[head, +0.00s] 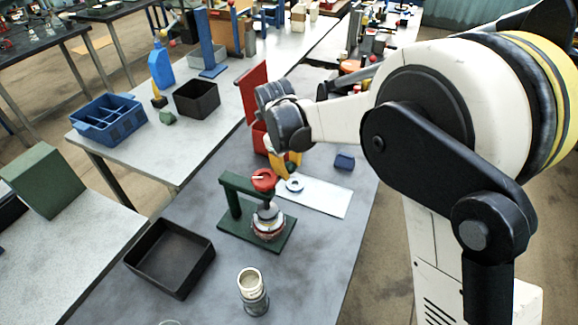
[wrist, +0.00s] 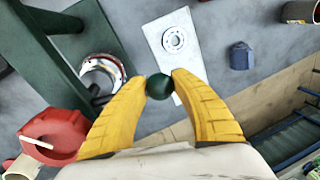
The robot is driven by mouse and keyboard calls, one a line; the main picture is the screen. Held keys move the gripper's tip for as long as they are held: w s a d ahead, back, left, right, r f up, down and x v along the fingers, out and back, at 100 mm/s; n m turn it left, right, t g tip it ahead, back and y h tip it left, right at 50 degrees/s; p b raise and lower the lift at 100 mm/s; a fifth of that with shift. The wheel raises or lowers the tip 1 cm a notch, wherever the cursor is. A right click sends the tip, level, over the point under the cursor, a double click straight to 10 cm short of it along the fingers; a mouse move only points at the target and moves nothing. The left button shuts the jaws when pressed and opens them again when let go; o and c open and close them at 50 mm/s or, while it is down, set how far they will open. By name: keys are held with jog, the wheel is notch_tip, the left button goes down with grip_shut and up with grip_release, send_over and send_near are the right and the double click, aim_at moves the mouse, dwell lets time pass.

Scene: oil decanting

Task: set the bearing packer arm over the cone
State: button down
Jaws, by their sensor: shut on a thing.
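The bearing packer has a green base (head: 232,226) and a green upright with a top arm (head: 240,184). A red cap (head: 264,180) sits at the arm's end, above a grey cone (head: 267,210) and a ringed bearing on the base. In the wrist view, the green frame (wrist: 45,75) is at left, the red cap (wrist: 52,132) at lower left and the ringed bearing (wrist: 103,72) between them and my fingers. My gripper (head: 286,166) is right of and behind the cap. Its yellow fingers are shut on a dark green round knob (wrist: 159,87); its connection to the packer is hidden.
A white plate (head: 322,197) with a pale ring lies just right of the packer. A small blue block (head: 344,161) is further right. A black tray (head: 170,257) and a grey cylinder (head: 252,290) stand nearer. A red bin (head: 257,138) is behind my gripper.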

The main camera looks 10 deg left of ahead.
jog(key=shift+s, duration=0.1)
jog(key=c, duration=1)
grip_release()
notch_tip(320, 180, up, 12)
jog(key=s+a, duration=0.1)
jog(key=s, duration=0.1)
jog(key=shift+s+f, duration=0.1)
jog(key=shift+f, duration=0.05)
